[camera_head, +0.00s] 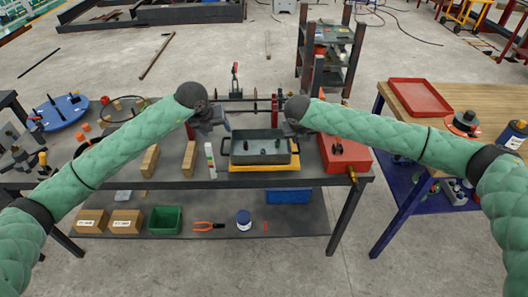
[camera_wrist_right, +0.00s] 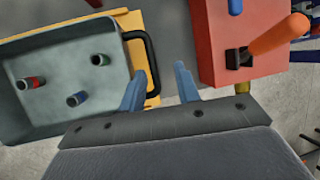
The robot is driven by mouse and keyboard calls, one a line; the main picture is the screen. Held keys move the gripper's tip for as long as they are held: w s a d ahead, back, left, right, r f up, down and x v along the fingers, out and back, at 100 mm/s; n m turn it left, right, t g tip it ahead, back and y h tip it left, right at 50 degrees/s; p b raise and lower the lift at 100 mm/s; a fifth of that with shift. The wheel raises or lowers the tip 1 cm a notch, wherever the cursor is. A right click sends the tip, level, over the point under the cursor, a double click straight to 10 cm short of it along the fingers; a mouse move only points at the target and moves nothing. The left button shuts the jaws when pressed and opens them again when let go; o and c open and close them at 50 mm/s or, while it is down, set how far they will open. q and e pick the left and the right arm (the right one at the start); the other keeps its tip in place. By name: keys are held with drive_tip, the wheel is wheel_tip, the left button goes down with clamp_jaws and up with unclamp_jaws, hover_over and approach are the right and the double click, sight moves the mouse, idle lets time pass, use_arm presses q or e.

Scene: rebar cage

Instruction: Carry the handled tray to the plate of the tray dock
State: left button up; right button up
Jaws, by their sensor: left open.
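The handled tray (camera_head: 240,158) is dark grey-green with black handles at its left and right ends and a few small capped cylinders inside. It sits over a yellow plate (camera_head: 265,168) on the dark workbench. I cannot tell whether the two touch. My left gripper (camera_head: 224,126) is open by the tray's left end, above the handle. My right gripper (camera_wrist_right: 160,80) is open and empty in the right wrist view.
A red box (camera_head: 345,155) with an orange-handled part stands just right of the tray. Wooden blocks (camera_head: 189,158) and a pale strip (camera_head: 210,160) lie to the left. A frame with red posts (camera_head: 255,104) stands behind. A wooden table with a red tray (camera_head: 420,97) is at right.

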drive_tip(key=v, duration=0.6)
drive_tip(key=shift+s+a, duration=0.1)
idle(0.4)
